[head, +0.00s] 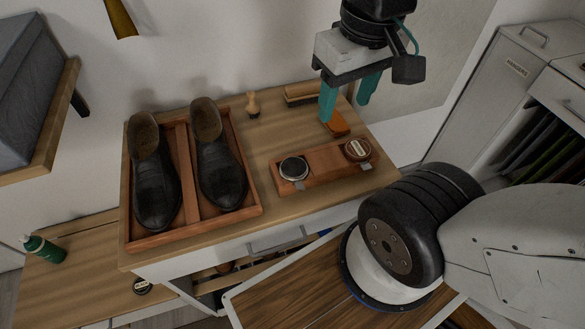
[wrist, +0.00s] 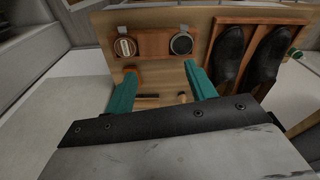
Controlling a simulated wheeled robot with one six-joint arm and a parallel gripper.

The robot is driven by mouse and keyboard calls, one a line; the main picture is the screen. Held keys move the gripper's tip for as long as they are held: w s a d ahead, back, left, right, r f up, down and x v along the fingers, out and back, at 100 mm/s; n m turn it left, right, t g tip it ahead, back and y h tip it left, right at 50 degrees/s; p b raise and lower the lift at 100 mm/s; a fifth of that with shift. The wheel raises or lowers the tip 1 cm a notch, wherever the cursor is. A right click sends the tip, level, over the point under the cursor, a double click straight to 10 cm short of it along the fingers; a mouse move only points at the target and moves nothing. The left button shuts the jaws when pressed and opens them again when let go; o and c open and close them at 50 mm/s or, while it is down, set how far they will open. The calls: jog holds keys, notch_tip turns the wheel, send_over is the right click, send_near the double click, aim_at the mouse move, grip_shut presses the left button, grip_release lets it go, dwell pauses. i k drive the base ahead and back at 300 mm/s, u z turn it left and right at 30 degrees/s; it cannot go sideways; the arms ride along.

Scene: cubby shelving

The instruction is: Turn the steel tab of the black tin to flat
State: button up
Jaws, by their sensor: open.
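The black tin (head: 293,168) sits in the left recess of a reddish wooden holder (head: 325,165) on the cabinet top; it also shows in the wrist view (wrist: 181,43). Its small steel tab (head: 299,185) is at the tin's front edge; its exact angle is too small to tell. A brown tin with a pale label (head: 357,149) sits in the right recess, with a similar tab (head: 365,166). My gripper (head: 345,109) has teal fingers, open and empty, above and behind the holder. In the wrist view my gripper (wrist: 160,70) touches neither tin.
A wooden tray (head: 190,226) with two black shoes stands left of the holder. A brush (head: 300,94), an orange-brown block (head: 337,125) and a small wooden-handled dauber (head: 252,105) lie behind the holder. A strip of cabinet top in front of the holder is clear.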

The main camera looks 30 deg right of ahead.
aim_at(299, 185)
jog(key=k, duration=0.5)
jog(key=u, duration=1.7)
jog(key=k, duration=1.2)
jog(key=z, duration=1.45)
jog(key=i, duration=0.5)
jog(key=u, duration=0.05)
